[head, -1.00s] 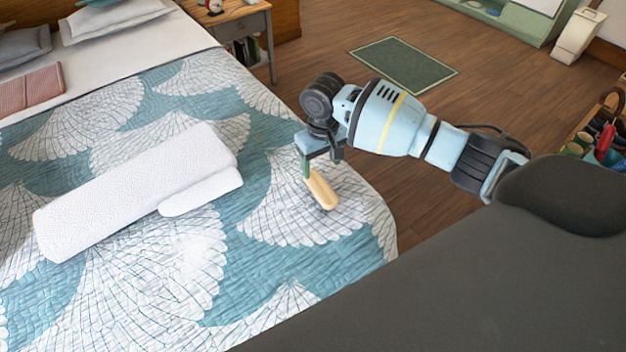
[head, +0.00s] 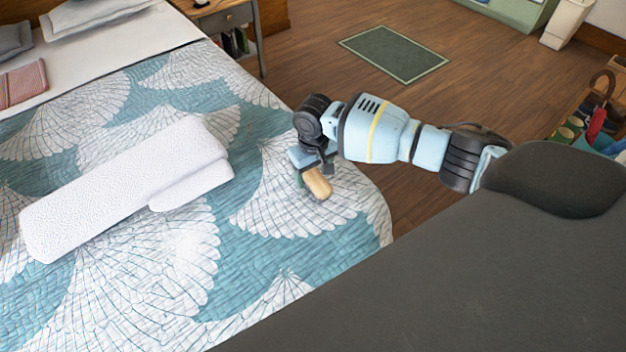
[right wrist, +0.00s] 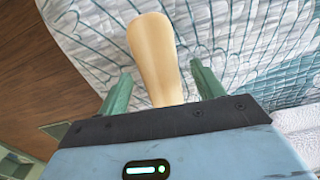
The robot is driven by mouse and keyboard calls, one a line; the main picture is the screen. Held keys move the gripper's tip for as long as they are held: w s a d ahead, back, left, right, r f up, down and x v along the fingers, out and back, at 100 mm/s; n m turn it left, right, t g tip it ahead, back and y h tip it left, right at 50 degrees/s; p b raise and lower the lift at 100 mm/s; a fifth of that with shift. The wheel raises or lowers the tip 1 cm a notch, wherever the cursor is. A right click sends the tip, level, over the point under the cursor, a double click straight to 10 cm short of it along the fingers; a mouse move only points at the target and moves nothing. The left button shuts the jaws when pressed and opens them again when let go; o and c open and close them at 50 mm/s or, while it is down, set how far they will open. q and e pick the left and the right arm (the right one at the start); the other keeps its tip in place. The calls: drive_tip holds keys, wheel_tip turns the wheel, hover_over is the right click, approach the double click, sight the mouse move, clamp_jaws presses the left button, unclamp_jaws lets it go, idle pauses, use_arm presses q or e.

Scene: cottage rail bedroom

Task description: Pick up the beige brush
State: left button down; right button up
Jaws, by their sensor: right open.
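The beige brush (head: 317,183) lies on the patterned quilt near the bed's right edge. In the head view my right gripper (head: 305,174) is over the brush and hides part of it. In the right wrist view the brush (right wrist: 154,55) reaches down between the two green fingers of my open right gripper (right wrist: 160,85). The end of the brush nearest the wrist is hidden behind the gripper body. My left gripper is not in view.
A white folded towel (head: 120,190) lies on the bed (head: 165,265), left of the gripper. A wooden nightstand (head: 225,18) stands at the back. A green mat (head: 393,53) lies on the floor. A rack holding an umbrella (head: 598,115) stands at the right.

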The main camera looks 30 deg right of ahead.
sight(313, 176)
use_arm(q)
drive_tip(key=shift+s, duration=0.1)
use_arm(e)
drive_tip(key=shift+c, duration=0.5)
drive_tip(key=c, duration=1)
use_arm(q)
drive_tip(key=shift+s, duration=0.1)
use_arm(e)
drive_tip(key=shift+r, duration=0.1)
